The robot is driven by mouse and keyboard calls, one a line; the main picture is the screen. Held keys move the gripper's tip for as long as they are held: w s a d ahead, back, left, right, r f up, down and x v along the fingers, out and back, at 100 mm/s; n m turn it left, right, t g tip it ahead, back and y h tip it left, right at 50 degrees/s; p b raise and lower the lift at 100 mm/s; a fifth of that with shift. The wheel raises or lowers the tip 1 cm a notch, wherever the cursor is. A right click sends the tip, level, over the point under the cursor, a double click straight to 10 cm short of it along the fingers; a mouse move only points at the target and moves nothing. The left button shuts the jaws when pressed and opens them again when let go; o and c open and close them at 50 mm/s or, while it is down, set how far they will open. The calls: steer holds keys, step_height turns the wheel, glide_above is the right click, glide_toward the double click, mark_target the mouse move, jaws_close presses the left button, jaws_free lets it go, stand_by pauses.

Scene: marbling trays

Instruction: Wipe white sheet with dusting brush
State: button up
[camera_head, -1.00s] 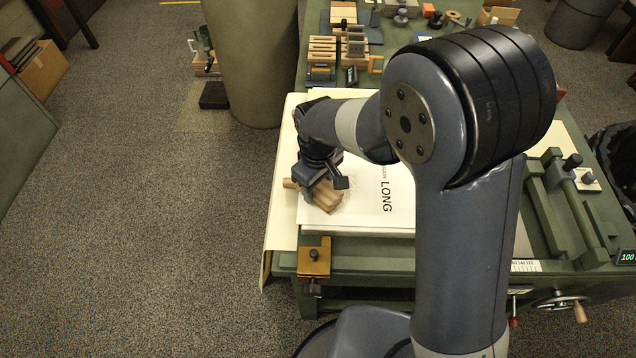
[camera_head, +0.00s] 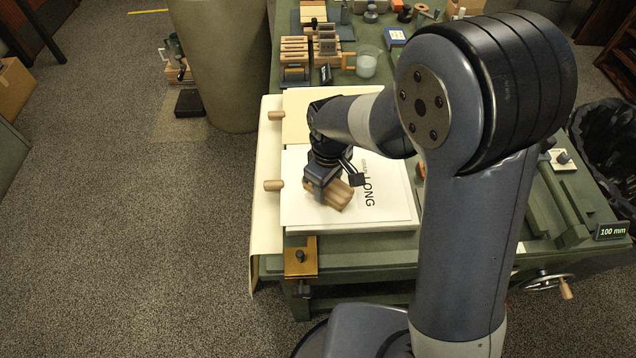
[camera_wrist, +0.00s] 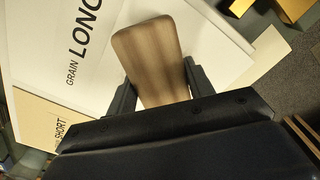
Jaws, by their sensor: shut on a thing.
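The white sheet (camera_head: 388,208) lies on the green table, with the words "GRAIN LONG" printed on it. The sheet also shows in the wrist view (camera_wrist: 50,30). My gripper (camera_head: 328,186) is over the sheet's left part and is shut on the wooden dusting brush (camera_head: 341,197). In the wrist view the brush's brown wooden back (camera_wrist: 148,58) stands between the two dark fingers. The brush is low over the sheet. Its underside is hidden, so I cannot tell whether it touches the paper.
Cream sheets (camera_head: 266,225) lie at the left, with two wooden pegs (camera_head: 273,186) there. A brass clamp (camera_head: 300,258) sits at the front edge. Wooden blocks (camera_head: 295,50) and a glass beaker (camera_head: 367,64) stand at the back. A green rail fixture (camera_head: 548,205) is at the right.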

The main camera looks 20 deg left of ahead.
mark_target(347, 184)
steer(key=shift+w+d+f, duration=0.1)
steer(key=shift+w+d, duration=0.1)
steer(key=shift+d, duration=0.45)
steer(key=shift+w+d+r, duration=0.1)
steer(key=shift+w+d, duration=0.1)
steer(key=shift+d, duration=0.5)
steer(key=shift+w+d+f, duration=0.1)
steer(key=shift+w+d, duration=0.1)
steer(key=shift+d, duration=0.45)
steer(key=shift+w+a, duration=0.25)
steer(key=shift+w, duration=0.7)
steer(key=shift+s+a+f, duration=0.1)
steer(key=shift+s+a, duration=0.45)
steer(key=shift+a, duration=1.15)
steer(key=shift+s+a+f, duration=0.1)
steer(key=shift+s+a, duration=0.4)
steer(key=shift+a, duration=1.25)
steer(key=shift+s+a, duration=0.55)
steer(key=shift+a, duration=1.15)
steer(key=shift+w+a, duration=0.25)
steer(key=shift+w, duration=0.75)
steer(key=shift+w+d+f, duration=0.1)
steer(key=shift+w+d, duration=0.45)
steer(key=shift+d, duration=1.15)
steer(key=shift+w+d+f, duration=0.1)
steer(key=shift+w+d, duration=0.4)
steer(key=shift+d, duration=1.2)
steer(key=shift+w+d, duration=0.55)
steer(key=shift+d, duration=1.15)
